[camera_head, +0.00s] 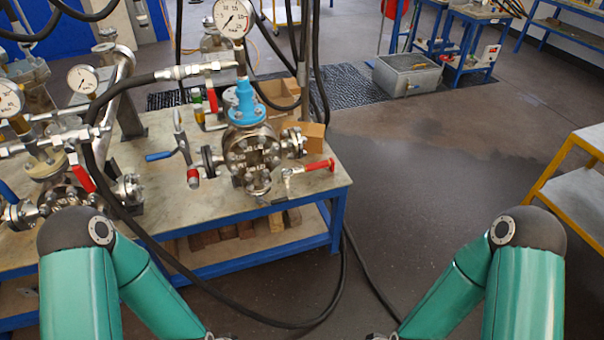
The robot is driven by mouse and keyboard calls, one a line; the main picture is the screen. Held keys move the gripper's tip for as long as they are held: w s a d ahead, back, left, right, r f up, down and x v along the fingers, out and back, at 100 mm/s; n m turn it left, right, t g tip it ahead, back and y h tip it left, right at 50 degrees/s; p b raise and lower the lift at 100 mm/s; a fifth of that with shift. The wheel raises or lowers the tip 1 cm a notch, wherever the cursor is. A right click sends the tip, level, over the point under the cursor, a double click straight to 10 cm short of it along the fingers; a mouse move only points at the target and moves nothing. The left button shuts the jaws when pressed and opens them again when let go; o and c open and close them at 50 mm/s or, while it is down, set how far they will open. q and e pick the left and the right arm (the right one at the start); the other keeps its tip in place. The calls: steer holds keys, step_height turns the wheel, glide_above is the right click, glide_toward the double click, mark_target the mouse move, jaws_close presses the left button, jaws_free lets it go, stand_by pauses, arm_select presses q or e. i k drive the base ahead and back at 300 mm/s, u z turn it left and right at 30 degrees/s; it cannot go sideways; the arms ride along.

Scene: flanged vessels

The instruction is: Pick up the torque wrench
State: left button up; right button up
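I cannot clearly make out a torque wrench. A slim metal piece with a red end (193,175) stands or lies on the blue-framed table (337,180), left of the flanged vessel (252,160). A blue handle (160,156) lies beside it; I cannot tell whether either is the wrench. My two green arms reach down past the bottom edge of the head view, on the left and on the right. Both grippers are below the picture, away from the table top.
The vessel carries a blue fitting (243,103) and a pressure gauge (233,17). A red-handled valve (318,166) sticks out at its right. A black hose (270,319) loops in front of the table. A yellow-framed shelf (590,190) stands at right; the floor between is clear.

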mark_target(330, 162)
steer(key=z, duration=0.1)
steer(key=i, duration=0.9)
steer(key=u, duration=0.1)
